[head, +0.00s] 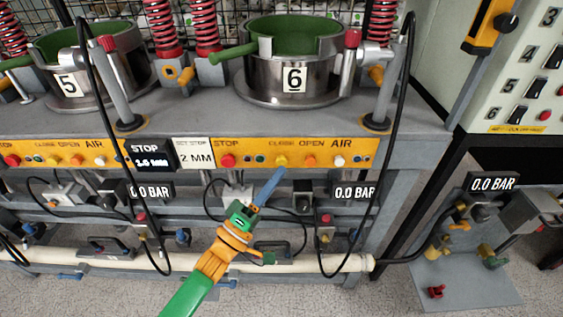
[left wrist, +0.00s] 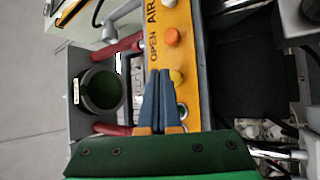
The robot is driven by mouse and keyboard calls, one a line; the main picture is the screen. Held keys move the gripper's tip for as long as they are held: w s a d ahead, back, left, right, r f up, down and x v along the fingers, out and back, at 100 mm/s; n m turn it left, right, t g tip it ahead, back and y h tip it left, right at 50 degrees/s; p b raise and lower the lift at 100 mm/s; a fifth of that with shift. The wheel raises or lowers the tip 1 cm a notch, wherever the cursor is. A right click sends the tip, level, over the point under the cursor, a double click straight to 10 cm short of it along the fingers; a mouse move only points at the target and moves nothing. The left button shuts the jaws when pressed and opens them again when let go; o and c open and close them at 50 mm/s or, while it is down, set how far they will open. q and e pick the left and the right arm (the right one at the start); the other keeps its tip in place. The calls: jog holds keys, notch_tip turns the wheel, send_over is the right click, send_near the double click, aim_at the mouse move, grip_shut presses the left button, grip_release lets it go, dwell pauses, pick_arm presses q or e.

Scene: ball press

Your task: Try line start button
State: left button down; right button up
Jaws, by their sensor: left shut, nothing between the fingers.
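My left gripper (head: 281,171) is shut and empty, with its blue fingers together. Its tips are just below the yellow button (head: 281,160) under the CLOSE label on press 6's yellow panel (head: 325,148). In the left wrist view the fingertips (left wrist: 160,72) lie over the panel beside the yellow button (left wrist: 177,77); I cannot tell whether they touch. The orange button (left wrist: 172,37) is farther along by OPEN. I cannot read a line start label on any button. The panel also has a red STOP button (head: 228,160) and a white AIR button (head: 340,160). My right gripper is out of view.
Press 6 (head: 292,80) stands above the panel, press 5 (head: 85,75) to its left. Black hoses (head: 404,90) hang in front on both sides. A cabinet (head: 535,70) with numbered switches is at right. A pale pipe (head: 310,263) runs low across the front.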

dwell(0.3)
pick_arm(q)
jog(key=shift+w, duration=0.45)
jog(key=shift+w+b, duration=0.4)
jog(key=shift+b, duration=0.2)
dwell(0.3)
dwell(0.4)
jog(key=shift+s+p, duration=0.7)
jog(key=shift+s, duration=0.15)
